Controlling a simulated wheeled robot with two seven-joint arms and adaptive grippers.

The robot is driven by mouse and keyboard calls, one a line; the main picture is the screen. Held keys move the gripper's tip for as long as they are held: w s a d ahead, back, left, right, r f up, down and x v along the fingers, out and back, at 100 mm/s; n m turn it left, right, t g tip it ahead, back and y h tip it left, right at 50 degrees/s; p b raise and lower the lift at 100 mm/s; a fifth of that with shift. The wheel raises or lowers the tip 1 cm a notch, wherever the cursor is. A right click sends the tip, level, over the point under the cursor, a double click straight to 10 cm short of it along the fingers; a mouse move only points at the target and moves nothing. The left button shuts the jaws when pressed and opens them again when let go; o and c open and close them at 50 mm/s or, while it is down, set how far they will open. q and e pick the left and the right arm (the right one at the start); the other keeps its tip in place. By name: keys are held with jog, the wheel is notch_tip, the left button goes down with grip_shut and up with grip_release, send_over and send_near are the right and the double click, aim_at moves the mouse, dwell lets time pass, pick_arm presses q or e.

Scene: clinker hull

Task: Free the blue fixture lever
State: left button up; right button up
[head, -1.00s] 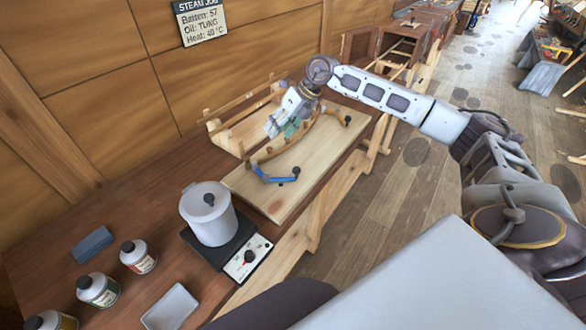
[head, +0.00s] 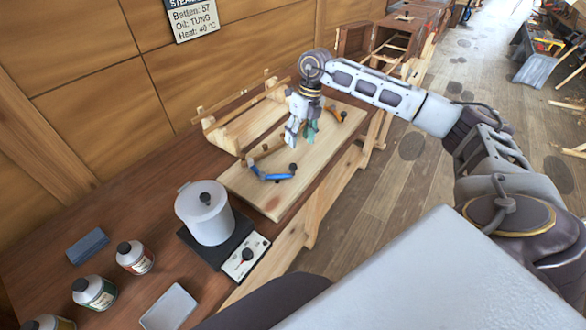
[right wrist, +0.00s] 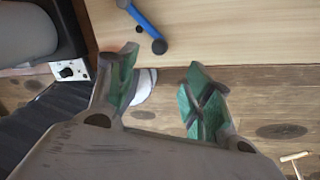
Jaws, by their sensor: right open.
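The blue fixture lever (head: 268,176) lies at the near-left end of the pale wooden board (head: 245,184), with a dark knob at its right end. It also shows at the top of the right wrist view (right wrist: 143,18), its knob beyond the fingertips and apart from them. My right gripper (head: 301,133) points down over the board, behind the blue lever. Its green-padded fingers (right wrist: 162,66) are apart and empty. It hides part of the curved wooden strip (head: 266,150) on the board. My left gripper is not in view.
An orange lever (head: 338,117) sits at the board's far end. A wooden cradle (head: 240,127) stands behind the board. A pot (head: 205,211) on a hot plate (head: 227,243), several bottles and a tray (head: 169,308) occupy the near left of the bench.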

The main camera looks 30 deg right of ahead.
aim_at(293, 167)
jog(key=shift+a+f+p, duration=0.4)
jog(key=shift+a+f, duration=0.05)
jog(key=shift+f, duration=1.8)
jog(key=shift+a+f+p, duration=0.4)
jog(key=shift+a+f, duration=0.05)
jog(key=shift+f, duration=1.85)
jog(key=shift+a+f+p, duration=0.4)
jog(key=shift+a+f, duration=0.05)
jog(key=shift+f, duration=1.8)
grip_shut()
